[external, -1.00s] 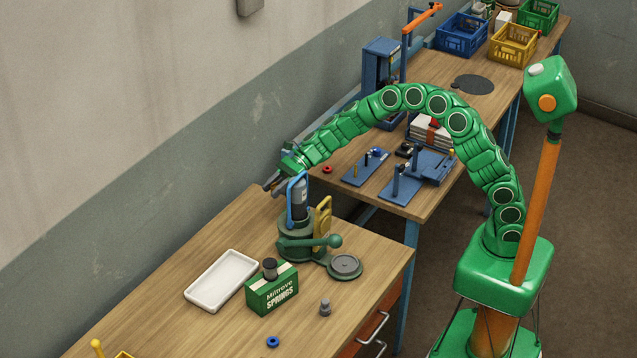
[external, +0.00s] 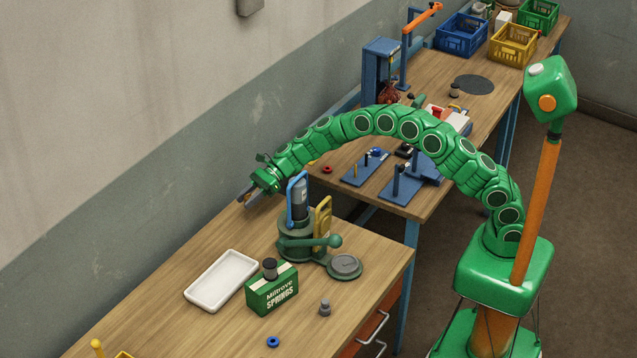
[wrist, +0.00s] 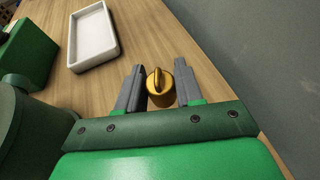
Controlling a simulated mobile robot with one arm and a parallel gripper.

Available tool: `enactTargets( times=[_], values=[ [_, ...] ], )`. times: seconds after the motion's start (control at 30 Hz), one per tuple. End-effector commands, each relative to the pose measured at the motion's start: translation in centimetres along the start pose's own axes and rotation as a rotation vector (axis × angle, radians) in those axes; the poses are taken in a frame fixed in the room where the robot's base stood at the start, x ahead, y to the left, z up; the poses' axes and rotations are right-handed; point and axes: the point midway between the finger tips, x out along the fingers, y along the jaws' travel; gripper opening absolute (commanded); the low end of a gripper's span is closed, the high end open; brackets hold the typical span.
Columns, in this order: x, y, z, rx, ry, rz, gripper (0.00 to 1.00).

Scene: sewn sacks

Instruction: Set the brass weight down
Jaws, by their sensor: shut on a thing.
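The brass weight (wrist: 160,92), a gold knobbed cylinder, sits between the two grey fingers of my gripper (wrist: 159,78) in the wrist view. My gripper is shut on it. In the external view my gripper (external: 247,196) is low near the wall-side edge of the wooden bench (external: 200,250), to the left of the green press. The weight is mostly hidden there by the fingers. I cannot tell whether its base touches the bench.
The green press (external: 296,245) with a blue handle stands right of my gripper. A white tray (external: 221,281) and a green springs box (external: 272,290) are nearer the front. The wall (external: 110,200) is close behind. Bare bench lies between gripper and tray.

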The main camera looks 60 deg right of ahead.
Motion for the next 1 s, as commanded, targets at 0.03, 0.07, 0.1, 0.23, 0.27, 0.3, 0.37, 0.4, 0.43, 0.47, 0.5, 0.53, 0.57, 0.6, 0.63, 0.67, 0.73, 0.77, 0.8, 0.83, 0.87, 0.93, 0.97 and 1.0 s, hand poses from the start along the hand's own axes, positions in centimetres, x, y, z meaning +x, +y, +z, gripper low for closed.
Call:
enactTargets(
  times=[0.03,0.07,0.1,0.23,0.27,0.3,0.37,0.4,0.43,0.47,0.5,0.53,0.57,0.6,0.63,0.67,0.73,0.77,0.8,0.83,0.87,0.93,0.97,1.0],
  values=[
    [0.5,-0.3,-0.5,0.001,0.002,0.000,0.00],
    [0.7,-0.4,-0.7,0.001,0.002,0.001,0.00],
    [1.0,-0.7,-0.9,0.000,0.002,0.000,0.00],
    [1.8,-1.4,-1.4,-0.003,0.000,-0.001,0.00],
    [2.0,-1.5,-1.6,-0.003,0.000,-0.001,0.00],
    [2.2,-1.6,-1.8,-0.002,0.000,-0.001,0.00],
    [2.5,-1.8,-2.1,-0.001,0.001,-0.001,0.00],
    [2.7,-1.9,-2.2,0.000,0.002,0.000,0.00],
    [2.8,-1.9,-2.3,0.000,0.002,0.000,0.00],
    [2.8,-2.0,-2.3,0.000,0.002,0.000,0.00],
    [2.9,-2.0,-2.4,0.000,0.002,-0.001,0.00],
    [2.9,-2.0,-2.4,0.000,0.001,-0.001,0.00],
    [2.9,-2.1,-2.4,0.000,0.001,-0.001,0.00],
    [3.0,-2.1,-2.4,0.000,0.001,-0.001,0.00],
    [3.0,-2.1,-2.5,0.000,0.001,-0.001,0.00],
    [3.1,-2.2,-2.5,-0.001,0.001,-0.001,0.00],
    [3.4,-2.4,-2.7,-0.001,0.001,-0.001,0.00],
    [3.5,-2.4,-3.0,-0.001,0.001,-0.001,0.00],
    [3.7,-2.4,-3.5,-0.001,0.001,-0.001,0.00],
    [3.9,-2.4,-3.9,-0.001,0.000,-0.001,0.00],
    [4.0,-2.4,-4.3,-0.001,0.000,-0.002,0.00],
    [4.3,-2.4,-5.0,-0.001,0.000,-0.001,0.00],
    [4.4,-2.4,-5.2,-0.001,0.000,-0.001,0.00],
    [4.5,-2.4,-5.3,-0.002,0.000,-0.001,0.00]
  ],
)
